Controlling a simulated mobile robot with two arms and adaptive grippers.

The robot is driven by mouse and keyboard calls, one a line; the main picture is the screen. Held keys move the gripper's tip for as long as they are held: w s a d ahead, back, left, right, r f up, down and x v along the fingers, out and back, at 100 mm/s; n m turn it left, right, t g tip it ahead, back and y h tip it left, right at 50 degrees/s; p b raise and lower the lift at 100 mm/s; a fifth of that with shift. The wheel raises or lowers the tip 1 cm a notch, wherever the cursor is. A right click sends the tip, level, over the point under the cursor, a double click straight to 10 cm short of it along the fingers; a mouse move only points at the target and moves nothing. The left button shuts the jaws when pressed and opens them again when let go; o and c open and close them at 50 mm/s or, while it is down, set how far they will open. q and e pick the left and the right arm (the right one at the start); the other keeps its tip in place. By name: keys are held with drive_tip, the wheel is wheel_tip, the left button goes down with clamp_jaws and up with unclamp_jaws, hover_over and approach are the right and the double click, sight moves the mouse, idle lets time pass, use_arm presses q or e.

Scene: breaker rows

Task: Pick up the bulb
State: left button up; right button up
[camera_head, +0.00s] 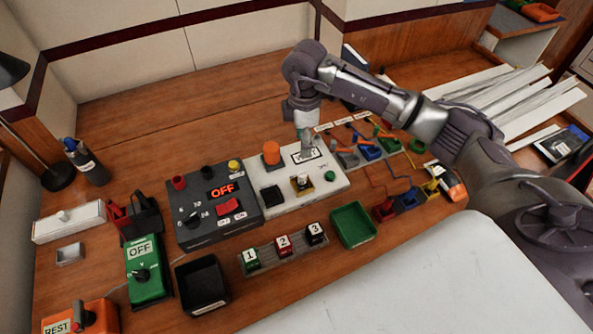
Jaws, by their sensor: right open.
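A small pale bulb (302,180) stands in a brass-coloured holder on the white panel (325,184) in the middle of the bench. My right arm reaches in from the right, and my right gripper (307,154) points down over the back part of this panel, a little behind the bulb in the picture. Its jaws are open and nothing shows between them; the fingers are small and hard to make out. It looks apart from the bulb. My left gripper is not in view.
An orange knob (271,152) and a black block (272,196) flank the bulb on the panel. A dark box reading OFF (215,212) stands to the left. A green tray (353,225) and numbered blocks (283,245) lie in front; coloured wires lie right.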

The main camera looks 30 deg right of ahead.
sight(302, 174)
drive_tip(key=f, duration=0.1)
drive_tip(key=s+f, duration=0.1)
drive_tip(key=f, duration=0.1)
drive_tip(key=shift+s+a+p, duration=0.1)
drive_tip(key=shift+s+p, duration=0.1)
drive_tip(key=shift+p, duration=0.1)
drive_tip(key=f, duration=0.3)
drive_tip(key=shift+w, duration=0.2)
drive_tip(key=f+p, duration=0.2)
drive_tip(key=f, duration=0.1)
drive_tip(key=shift+a, duration=0.35)
wheel_tip(302, 174, down, 2)
drive_tip(key=shift+f, duration=0.65)
drive_tip(key=c, duration=0.6)
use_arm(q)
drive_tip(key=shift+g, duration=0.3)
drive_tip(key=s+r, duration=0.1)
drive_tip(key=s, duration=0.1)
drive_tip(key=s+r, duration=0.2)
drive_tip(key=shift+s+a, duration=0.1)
use_arm(e)
clamp_jaws()
